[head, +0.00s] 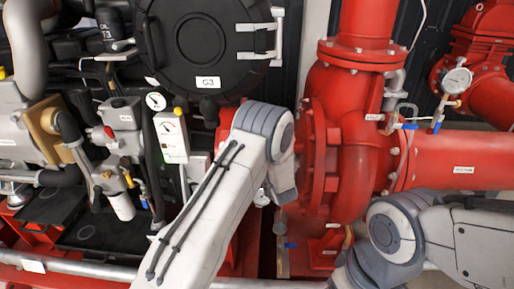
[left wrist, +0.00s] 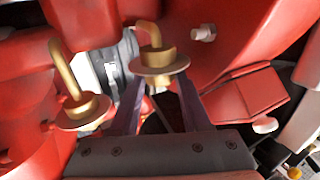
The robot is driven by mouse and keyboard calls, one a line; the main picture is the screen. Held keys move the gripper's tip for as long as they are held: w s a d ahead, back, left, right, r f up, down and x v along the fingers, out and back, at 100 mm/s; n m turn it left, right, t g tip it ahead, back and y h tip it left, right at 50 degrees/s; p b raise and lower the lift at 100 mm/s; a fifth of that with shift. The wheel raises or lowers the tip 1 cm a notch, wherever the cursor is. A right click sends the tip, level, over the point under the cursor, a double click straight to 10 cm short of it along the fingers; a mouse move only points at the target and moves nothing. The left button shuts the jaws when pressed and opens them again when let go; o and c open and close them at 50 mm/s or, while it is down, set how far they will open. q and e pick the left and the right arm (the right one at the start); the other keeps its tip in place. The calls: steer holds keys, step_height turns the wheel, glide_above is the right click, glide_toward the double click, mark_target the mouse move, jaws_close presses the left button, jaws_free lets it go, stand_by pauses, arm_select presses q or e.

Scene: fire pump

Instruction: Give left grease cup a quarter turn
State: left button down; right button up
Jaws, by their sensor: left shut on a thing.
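Two brass grease cups with bent brass pipes show in the left wrist view, against red metal. One grease cup (left wrist: 158,62) has a wide round flange and sits between the fingertips of my left gripper (left wrist: 160,80), which is shut on it. The other grease cup (left wrist: 83,112) is to the left, outside the fingers and apart from them. In the head view my left arm reaches toward the red pump, and its gripper and both cups are hidden behind it. My right arm is at the lower right of the head view; its gripper is out of view.
The red pump casing and pipes (head: 350,150) fill the middle right. A pressure gauge (head: 457,80) and blue-handled valves stand at the right. The engine (head: 110,130) with hoses is at the left. A red block (left wrist: 250,95) lies close right of the left fingers.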

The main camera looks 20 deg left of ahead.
arm_select(q)
steer(key=m+t+h+b, duration=0.1)
steer(key=h, duration=0.1)
steer(key=m+t+h+b, duration=0.1)
steer(key=m+h, duration=0.1)
steer(key=a+m+t+h, duration=0.1)
steer(key=h, duration=0.1)
steer(key=shift+s+m+b, duration=0.25)
steer(key=shift+m+b, duration=0.05)
steer(key=shift+b, duration=0.1)
steer(key=shift+c, duration=1.8)
jaws_free()
